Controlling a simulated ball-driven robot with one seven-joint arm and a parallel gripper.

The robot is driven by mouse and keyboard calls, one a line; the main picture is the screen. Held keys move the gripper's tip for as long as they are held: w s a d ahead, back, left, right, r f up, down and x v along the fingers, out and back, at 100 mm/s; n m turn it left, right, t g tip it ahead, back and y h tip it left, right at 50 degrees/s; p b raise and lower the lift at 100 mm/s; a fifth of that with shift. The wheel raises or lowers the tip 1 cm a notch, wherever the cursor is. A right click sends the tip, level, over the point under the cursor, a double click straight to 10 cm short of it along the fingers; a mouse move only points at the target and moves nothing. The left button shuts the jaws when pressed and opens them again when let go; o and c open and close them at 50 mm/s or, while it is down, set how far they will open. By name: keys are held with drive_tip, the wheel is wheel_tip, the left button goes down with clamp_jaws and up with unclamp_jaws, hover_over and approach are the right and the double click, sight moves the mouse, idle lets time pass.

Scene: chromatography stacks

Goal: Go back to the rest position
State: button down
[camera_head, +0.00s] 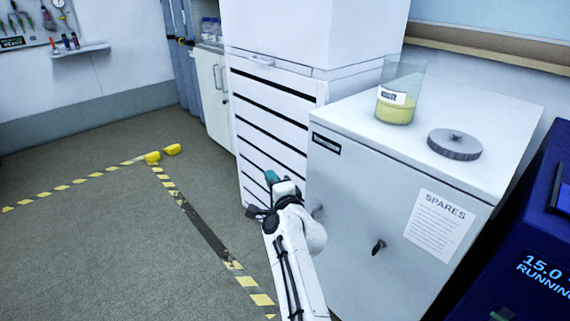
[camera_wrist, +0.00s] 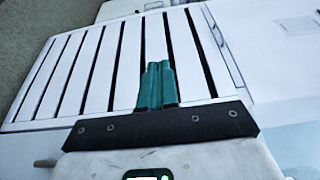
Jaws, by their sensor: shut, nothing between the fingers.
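My gripper (camera_head: 272,178) is at the end of my white arm, in the middle of the head view, in front of the white slatted cabinet (camera_head: 262,130). In the wrist view its two green fingers (camera_wrist: 157,84) are side by side and shut, with nothing between them. The slatted cabinet front (camera_wrist: 100,65) fills the wrist view beyond the fingertips. The fingers look apart from the slats, but the exact gap cannot be told.
A white SPARES cabinet (camera_head: 360,185) stands right of my arm, with a beaker of yellow liquid (camera_head: 395,108) and a grey ridged disc (camera_head: 455,144) on top. A dark blue machine (camera_head: 535,240) is at far right. Floor (camera_head: 90,240) with striped tape is open at left.

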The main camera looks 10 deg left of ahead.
drive_tip(key=s+d+f+n+g+h, duration=0.2)
drive_tip(key=s+d+f+n, duration=0.1)
drive_tip(key=s+d+f, duration=0.5)
drive_tip(key=s+d+f+n+g+h, duration=0.1)
drive_tip(key=s+d+f+n+g, duration=0.25)
drive_tip(key=s+d, duration=0.45)
drive_tip(key=s+d+f+n+g+h, duration=0.2)
drive_tip(key=s+d+f, duration=0.4)
drive_tip(key=d, duration=0.5)
drive_tip(key=s+d+f+n+g+h, duration=0.2)
drive_tip(key=s+d+f+g+h, duration=0.15)
drive_tip(key=s+d, duration=0.75)
drive_tip(key=s+d+r+g+h, duration=0.1)
drive_tip(key=s+d+g, duration=0.1)
drive_tip(key=s, duration=0.8)
drive_tip(key=s+d+r+g, duration=0.1)
drive_tip(key=s+d+r, duration=0.1)
drive_tip(key=s, duration=0.9)
wheel_tip(320, 180, up, 21)
drive_tip(key=p, duration=2.2)
drive_tip(key=shift+w+r+n, duration=0.15)
drive_tip(key=shift+w+n, duration=0.15)
drive_tip(key=shift+n, duration=0.05)
